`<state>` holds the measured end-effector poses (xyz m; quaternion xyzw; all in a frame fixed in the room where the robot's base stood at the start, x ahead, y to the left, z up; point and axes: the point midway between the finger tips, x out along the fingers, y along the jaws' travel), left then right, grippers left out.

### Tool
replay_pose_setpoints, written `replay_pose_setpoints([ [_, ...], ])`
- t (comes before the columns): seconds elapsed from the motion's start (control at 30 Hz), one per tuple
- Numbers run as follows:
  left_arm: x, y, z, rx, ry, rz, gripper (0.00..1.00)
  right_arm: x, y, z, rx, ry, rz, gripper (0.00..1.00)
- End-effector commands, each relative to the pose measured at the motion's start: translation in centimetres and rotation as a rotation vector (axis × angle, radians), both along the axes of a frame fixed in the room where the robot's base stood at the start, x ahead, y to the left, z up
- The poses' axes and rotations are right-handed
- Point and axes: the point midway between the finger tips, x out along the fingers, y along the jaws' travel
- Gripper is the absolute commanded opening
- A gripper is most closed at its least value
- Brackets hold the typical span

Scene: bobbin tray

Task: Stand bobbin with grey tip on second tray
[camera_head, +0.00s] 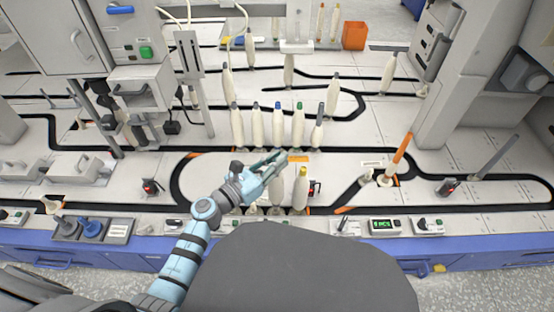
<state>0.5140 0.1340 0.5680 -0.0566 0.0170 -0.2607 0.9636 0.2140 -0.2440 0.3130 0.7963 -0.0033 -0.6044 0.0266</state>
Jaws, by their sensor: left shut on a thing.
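My left gripper (274,164) reaches in from the lower left and is shut on a white bobbin (277,190). The bobbin hangs or stands upright below the fingers, and its tip is hidden by them. A bobbin with a yellow tip (300,190) stands upright just to its right. Behind them is a row of upright white bobbins: two with grey-looking tips (237,128) and (257,128), one with a blue tip (279,128), one with a green tip (298,128) and one with a dark tip (318,132). I cannot clearly make out the trays under them. My right gripper is out of view.
Black track lines cross the light table (230,175). More bobbins (333,97) stand farther back, near an orange bin (354,36). An orange-tipped rod (402,150) leans at the right. A green display box (384,226) sits on the blue front edge.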

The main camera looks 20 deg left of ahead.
Motion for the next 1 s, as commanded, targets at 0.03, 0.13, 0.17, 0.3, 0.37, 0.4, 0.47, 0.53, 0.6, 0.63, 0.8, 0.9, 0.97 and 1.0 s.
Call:
replay_pose_setpoints([
  [0.03,0.0,0.0,0.0,0.000,0.000,0.000,0.16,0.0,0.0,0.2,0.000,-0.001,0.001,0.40],
  [0.13,0.0,0.0,0.0,0.000,0.000,0.000,0.32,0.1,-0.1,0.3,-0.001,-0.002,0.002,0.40],
  [0.17,0.0,0.0,0.0,0.000,0.000,0.000,0.35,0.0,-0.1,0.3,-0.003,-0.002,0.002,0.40],
  [0.3,0.0,0.0,0.0,0.000,0.000,0.000,0.35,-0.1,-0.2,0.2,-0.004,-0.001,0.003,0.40],
  [0.37,0.0,0.0,0.0,0.000,0.000,0.000,0.35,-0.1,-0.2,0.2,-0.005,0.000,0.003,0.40],
  [0.4,0.0,0.0,0.0,0.000,0.000,0.000,0.35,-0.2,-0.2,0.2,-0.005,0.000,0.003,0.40],
  [0.47,0.0,0.0,0.1,0.000,0.000,0.000,0.35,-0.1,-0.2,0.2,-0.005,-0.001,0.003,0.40],
  [0.53,0.0,0.0,0.4,0.000,0.000,0.000,0.35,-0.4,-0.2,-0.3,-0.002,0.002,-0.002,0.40],
  [0.6,0.0,0.0,0.9,0.000,0.000,0.000,0.35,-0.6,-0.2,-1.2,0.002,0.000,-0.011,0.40],
  [0.63,0.0,0.0,1.2,0.000,0.000,0.000,0.35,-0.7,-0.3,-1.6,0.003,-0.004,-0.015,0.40],
  [0.8,-3.9,2.3,1.2,0.005,0.004,0.000,0.35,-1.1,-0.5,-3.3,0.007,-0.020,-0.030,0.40],
  [0.9,-6.6,3.8,1.2,0.005,0.004,-0.002,0.35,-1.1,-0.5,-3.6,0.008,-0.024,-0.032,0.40],
  [0.97,-7.9,4.6,1.1,0.004,0.003,-0.002,0.35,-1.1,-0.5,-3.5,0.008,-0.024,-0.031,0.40],
  [1.0,-8.6,5.0,1.1,0.002,0.003,-0.001,0.35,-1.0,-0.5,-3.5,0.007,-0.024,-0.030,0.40],
])
